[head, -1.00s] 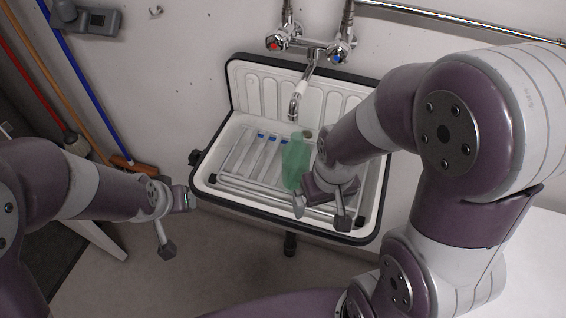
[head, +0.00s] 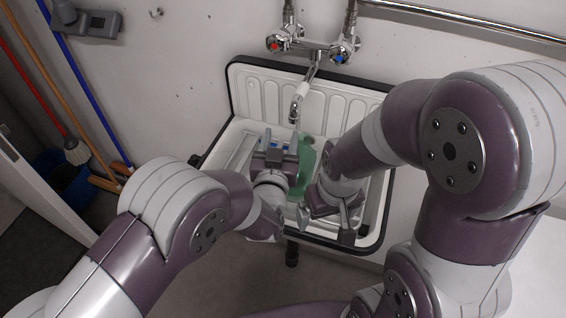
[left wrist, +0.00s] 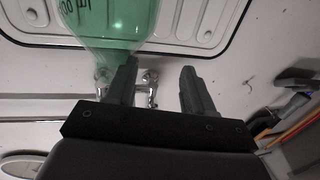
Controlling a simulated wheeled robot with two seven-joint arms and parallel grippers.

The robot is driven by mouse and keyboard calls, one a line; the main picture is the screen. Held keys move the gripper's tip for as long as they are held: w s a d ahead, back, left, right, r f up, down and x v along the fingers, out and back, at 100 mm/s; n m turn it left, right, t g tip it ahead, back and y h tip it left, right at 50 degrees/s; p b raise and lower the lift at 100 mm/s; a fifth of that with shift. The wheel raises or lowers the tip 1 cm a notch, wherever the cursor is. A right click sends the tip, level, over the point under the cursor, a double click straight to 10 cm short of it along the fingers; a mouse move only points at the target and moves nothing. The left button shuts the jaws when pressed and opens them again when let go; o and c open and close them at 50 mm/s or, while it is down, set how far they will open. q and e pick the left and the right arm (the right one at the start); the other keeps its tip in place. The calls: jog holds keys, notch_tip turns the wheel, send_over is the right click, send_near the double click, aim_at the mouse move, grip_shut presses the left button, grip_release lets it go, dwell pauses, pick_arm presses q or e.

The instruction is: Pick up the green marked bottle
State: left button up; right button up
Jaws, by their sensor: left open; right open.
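The green see-through bottle (head: 307,155) stands in the white sink, partly hidden by my left gripper. In the left wrist view the bottle (left wrist: 108,22) fills the upper left and carries dark printed marks. My left gripper (head: 279,139) is over the sink, just left of the bottle, open. In the left wrist view its jaws (left wrist: 157,82) have nothing between them; one finger overlaps the bottle's edge, and I cannot tell if they touch. My right gripper (head: 325,214) is open and empty over the front of the sink, right of the bottle.
The sink (head: 240,84) has a raised back with a dark rim. A tap spout (head: 296,108) hangs over it close behind the bottle, with red and blue handles above. Brooms (head: 92,100) and a blue bucket stand at the left wall.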

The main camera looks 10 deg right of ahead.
pick_arm(q)
jog(key=x, duration=0.3)
jog(key=shift+w+a+f, duration=0.1)
jog(key=shift+w+f, duration=0.05)
jog(key=shift+w, duration=0.1)
jog(key=shift+s, duration=0.15)
jog(key=shift+c, duration=0.3)
jog(key=c, duration=0.6)
grip_shut()
pick_arm(e)
jog(key=shift+w+a+r, duration=0.1)
jog(key=shift+w+r, duration=0.05)
jog(key=shift+r, duration=0.15)
pick_arm(q)
jog(key=o, duration=0.7)
grip_release()
jog(key=shift+c, duration=0.2)
